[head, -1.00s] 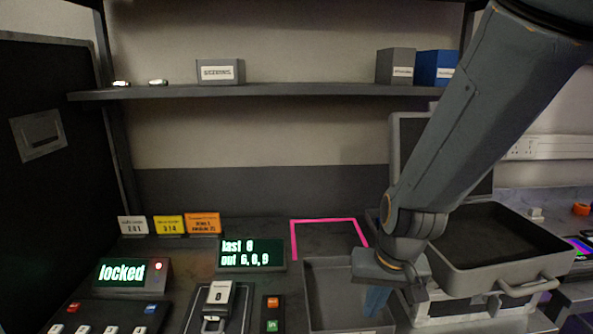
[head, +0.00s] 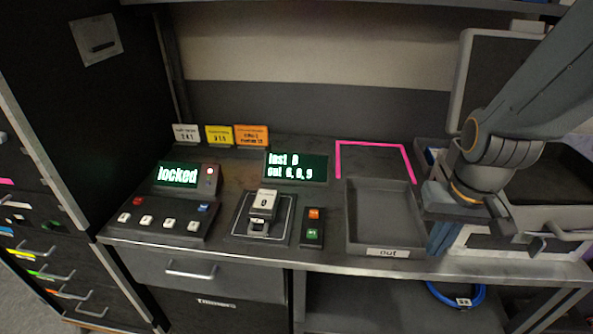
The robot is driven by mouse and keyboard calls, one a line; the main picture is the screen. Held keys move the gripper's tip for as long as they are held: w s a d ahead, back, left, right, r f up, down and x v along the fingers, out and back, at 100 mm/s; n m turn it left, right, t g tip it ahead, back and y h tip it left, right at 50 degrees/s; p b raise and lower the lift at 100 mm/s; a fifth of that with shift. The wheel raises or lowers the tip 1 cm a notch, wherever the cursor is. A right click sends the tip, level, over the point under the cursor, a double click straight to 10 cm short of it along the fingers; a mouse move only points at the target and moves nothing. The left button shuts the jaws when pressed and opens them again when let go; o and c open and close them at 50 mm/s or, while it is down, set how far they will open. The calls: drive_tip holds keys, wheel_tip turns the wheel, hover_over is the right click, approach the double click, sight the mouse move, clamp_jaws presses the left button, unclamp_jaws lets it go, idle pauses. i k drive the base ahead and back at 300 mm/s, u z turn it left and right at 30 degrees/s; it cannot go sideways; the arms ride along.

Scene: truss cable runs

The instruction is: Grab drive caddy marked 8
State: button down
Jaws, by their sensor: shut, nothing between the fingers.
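A pale drive caddy (head: 263,202) stands in a framed dark dock (head: 279,236) near the middle of the bench. Its label carries one round digit that could be 0 or 8; I cannot tell which. My gripper (head: 438,242) points down at the right of the grey out tray, well to the right of the caddy and apart from it. It is shut and empty. Its fingertips are small and partly lost against the bench edge.
An empty grey tray (head: 383,253) marked "out" and a pink outline (head: 375,144) lie between dock and gripper. A locked keypad panel (head: 163,222), a green-text display (head: 295,167) and an orange and green button box (head: 313,225) surround the dock. An open case stands right.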

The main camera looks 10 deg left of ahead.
sight(263, 209)
drive_tip(key=u, duration=0.05)
drive_tip(key=k, duration=0.5)
drive_tip(key=z, duration=2.35)
drive_tip(key=k, duration=1.15)
drive_tip(key=u, duration=1.95)
drive_tip(key=i, duration=1)
